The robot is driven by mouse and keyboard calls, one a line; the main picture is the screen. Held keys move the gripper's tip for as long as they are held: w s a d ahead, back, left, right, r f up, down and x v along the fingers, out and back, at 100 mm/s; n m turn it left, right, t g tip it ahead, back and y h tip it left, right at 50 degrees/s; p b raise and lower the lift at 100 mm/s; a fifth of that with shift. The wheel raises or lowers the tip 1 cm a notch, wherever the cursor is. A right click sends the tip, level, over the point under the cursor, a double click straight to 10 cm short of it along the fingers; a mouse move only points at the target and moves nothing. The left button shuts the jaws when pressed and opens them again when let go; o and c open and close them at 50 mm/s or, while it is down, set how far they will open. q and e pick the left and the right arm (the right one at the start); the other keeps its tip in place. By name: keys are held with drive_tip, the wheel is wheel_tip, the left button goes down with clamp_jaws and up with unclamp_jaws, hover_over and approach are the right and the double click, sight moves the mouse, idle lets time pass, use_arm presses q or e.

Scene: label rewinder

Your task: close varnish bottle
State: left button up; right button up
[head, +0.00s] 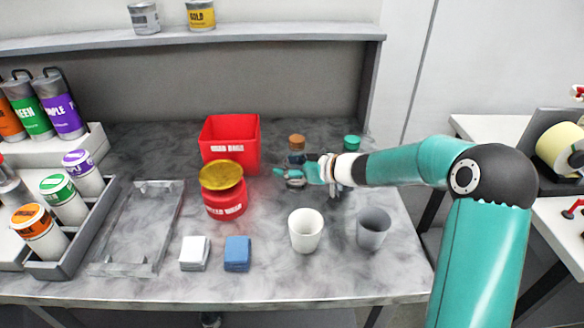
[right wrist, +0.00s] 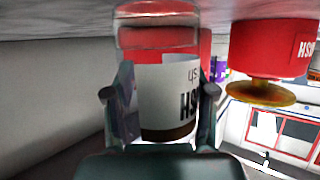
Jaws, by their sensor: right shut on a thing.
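A small bottle with a brown top (head: 297,141) stands at the back of the table, right of the red bin. My right gripper (head: 292,178) is at this bottle and hides its lower part. In the right wrist view, which looks upside down, the clear bottle with a white label (right wrist: 172,85) sits between the two fingers, which are shut on it. Its label is only partly readable, ending in "SH". A teal-topped bottle (head: 351,143) stands further right, its lower part mostly hidden by my arm. My left gripper is not in view.
A red bin (head: 230,146) and a red can with a gold lid (head: 222,175) stand left of my gripper. A white cup (head: 305,230) and a grey cup (head: 373,229) stand in front. White (head: 195,253) and blue (head: 237,253) blocks lie near the front edge.

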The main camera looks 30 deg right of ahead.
wheel_tip(320, 180, up, 20)
drive_tip(key=p, duration=0.8)
drive_tip(key=shift+p, duration=0.4)
drive_tip(key=o, duration=0.7)
drive_tip(key=shift+c, duration=0.2)
clamp_jaws()
